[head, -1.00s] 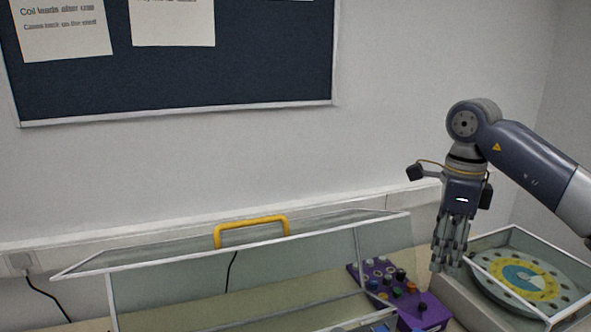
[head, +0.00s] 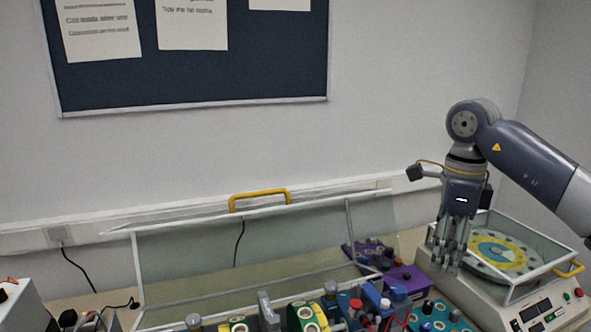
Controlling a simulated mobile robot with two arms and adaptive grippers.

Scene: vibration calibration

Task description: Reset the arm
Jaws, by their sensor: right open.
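My right gripper (head: 451,258) comes in from the right with its arm (head: 530,165). It points down, with its fingers apart and nothing seen between them. It hangs in front of the left side of a machine with a round yellow and blue disc (head: 497,252) inside a clear guard. Whether the fingers touch the guard I cannot tell. My left gripper is out of view.
A clear cover with a yellow handle (head: 259,199) stands along the back. Near it are a purple box (head: 404,282) with knobs and a teal box (head: 436,316). The disc machine has a control panel (head: 543,312) in front. Coils and fittings crowd the lower middle. A noticeboard (head: 190,80) hangs behind.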

